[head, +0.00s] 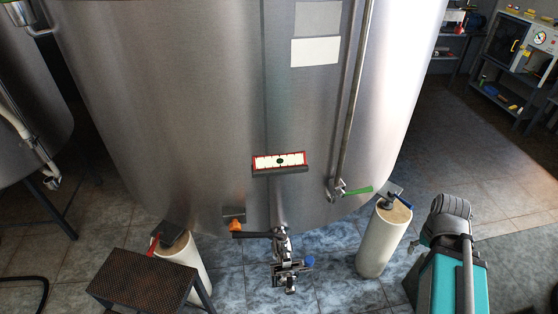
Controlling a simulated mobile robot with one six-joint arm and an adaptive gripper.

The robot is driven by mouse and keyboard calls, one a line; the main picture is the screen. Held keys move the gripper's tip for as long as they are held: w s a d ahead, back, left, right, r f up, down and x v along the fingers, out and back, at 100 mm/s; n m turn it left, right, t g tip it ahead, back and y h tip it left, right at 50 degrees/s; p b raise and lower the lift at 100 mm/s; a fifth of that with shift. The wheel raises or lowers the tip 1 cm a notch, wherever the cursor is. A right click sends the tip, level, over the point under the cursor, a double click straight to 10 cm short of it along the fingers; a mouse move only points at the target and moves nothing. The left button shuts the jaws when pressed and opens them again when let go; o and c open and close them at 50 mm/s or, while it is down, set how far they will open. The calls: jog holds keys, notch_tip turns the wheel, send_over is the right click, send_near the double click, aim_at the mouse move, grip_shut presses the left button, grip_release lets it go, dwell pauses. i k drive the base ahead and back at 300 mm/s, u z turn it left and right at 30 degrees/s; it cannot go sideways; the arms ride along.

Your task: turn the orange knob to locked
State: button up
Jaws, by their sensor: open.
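A small orange knob (235,225) is low on the front of the big steel tank (180,110), left of the middle. It sits just below a small dark block (233,214). A dark bar (255,235) runs from beside the knob to the metal outlet valve (283,245) on its right. The knob is too small in the head view to read its setting or any marking. My gripper is not in view.
A perforated step (145,280) stands at the front left. A blue knob (309,262) is on the outlet fitting. A green-handled valve (358,191) and a red-framed gauge (280,161) are on the tank. Teal equipment (452,285) stands at right. Pale legs flank the outlet.

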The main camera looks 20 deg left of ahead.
aim_at(235, 226)
jog(key=u, duration=1.45)
jog(key=k, duration=0.55)
jog(key=u, duration=0.2)
jog(key=i, duration=0.5)
